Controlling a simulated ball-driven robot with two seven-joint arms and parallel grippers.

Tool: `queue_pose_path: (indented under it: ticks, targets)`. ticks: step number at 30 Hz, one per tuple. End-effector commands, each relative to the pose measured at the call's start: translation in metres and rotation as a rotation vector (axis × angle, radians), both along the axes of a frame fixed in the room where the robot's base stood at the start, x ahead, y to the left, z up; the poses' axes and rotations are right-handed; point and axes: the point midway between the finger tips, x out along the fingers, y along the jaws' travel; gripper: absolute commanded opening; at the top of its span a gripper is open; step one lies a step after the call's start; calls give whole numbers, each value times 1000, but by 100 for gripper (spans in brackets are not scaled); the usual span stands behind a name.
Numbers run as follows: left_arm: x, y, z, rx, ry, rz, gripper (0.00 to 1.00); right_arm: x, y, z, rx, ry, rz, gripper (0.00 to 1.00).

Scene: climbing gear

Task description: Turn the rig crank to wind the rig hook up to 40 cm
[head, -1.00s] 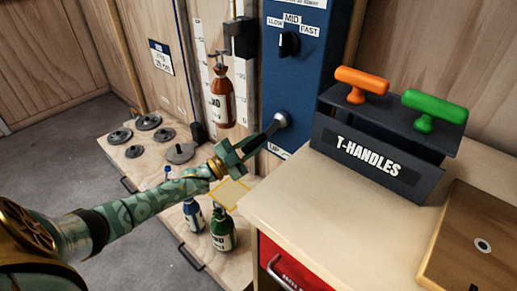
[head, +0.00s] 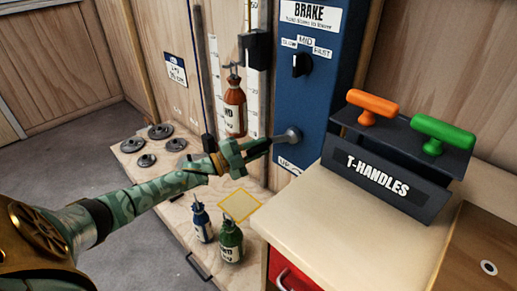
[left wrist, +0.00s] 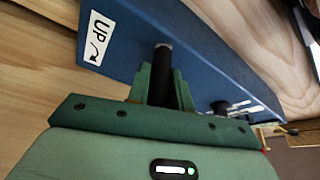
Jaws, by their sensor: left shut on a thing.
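The rig crank (head: 290,136) is a grey arm on the front of the blue rig box (head: 306,95). My left gripper (head: 258,146) is shut on its handle, left of the pivot. In the left wrist view the dark crank handle (left wrist: 162,72) stands between the green fingers. The rig hook (head: 233,70) is small, at the top of a hanging red-brown bottle (head: 235,108). The bottle hangs beside the white height scale (head: 252,88), whose figures are too small to read surely. My right gripper is out of view.
A bench (head: 310,185) with a T-handles rack (head: 390,170) stands close at the right. A blue bottle (head: 202,224) and a green bottle (head: 230,242) stand below my left arm, beside a yellow-outlined square (head: 240,204). Several weight discs (head: 160,131) lie at the left.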

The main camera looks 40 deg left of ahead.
Motion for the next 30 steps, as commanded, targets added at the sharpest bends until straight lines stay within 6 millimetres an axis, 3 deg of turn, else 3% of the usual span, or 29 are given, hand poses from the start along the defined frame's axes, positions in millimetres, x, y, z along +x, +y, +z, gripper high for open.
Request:
queue_pose_path:
  ticks: [6,7,9,20,26,30]
  targets:
    - [1,1,3,-5,-4,1,0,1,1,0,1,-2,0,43]
    - [1,1,3,-5,-4,1,30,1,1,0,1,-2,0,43]
    - [1,1,3,-5,-4,1,43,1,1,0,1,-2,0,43]
    - [-6,3,1,-4,0,0,43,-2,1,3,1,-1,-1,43]
    - [-42,20,-3,-3,1,2,43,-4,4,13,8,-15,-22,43]
    - [-78,38,-8,-3,0,2,43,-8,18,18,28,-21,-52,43]
